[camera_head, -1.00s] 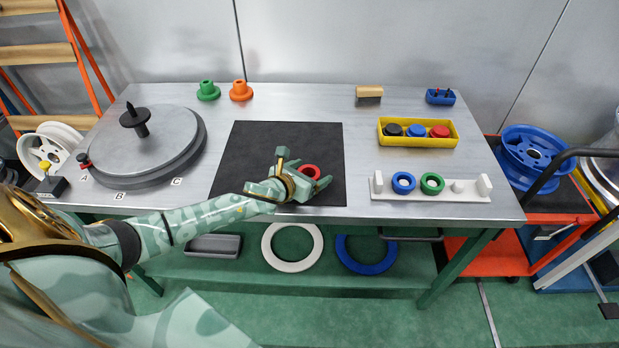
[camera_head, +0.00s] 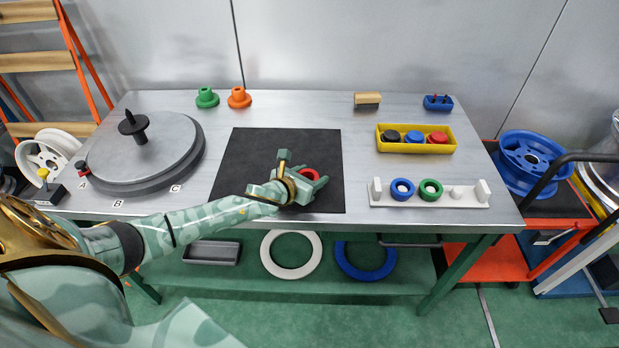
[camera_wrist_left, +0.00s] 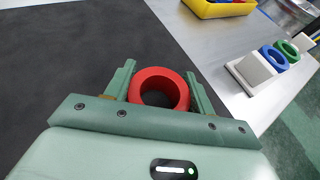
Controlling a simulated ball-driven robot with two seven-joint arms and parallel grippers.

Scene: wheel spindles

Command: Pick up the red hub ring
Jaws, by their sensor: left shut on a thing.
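The red hub ring (camera_head: 309,174) is over the right part of the black mat (camera_head: 238,150). My left gripper (camera_head: 312,179) is shut on it. In the left wrist view the red hub ring (camera_wrist_left: 141,80) sits between the two green fingers of my left gripper (camera_wrist_left: 160,88), with its hole facing up toward the camera. I cannot tell whether the ring touches the mat or is slightly above it. My right gripper is not in view.
A white rack (camera_head: 450,202) holds a blue ring (camera_head: 402,189) and a green ring (camera_head: 431,189) right of the mat. Behind it is a yellow tray (camera_head: 416,148) with caps. A grey turntable (camera_head: 150,150) stands at left. The mat's back is clear.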

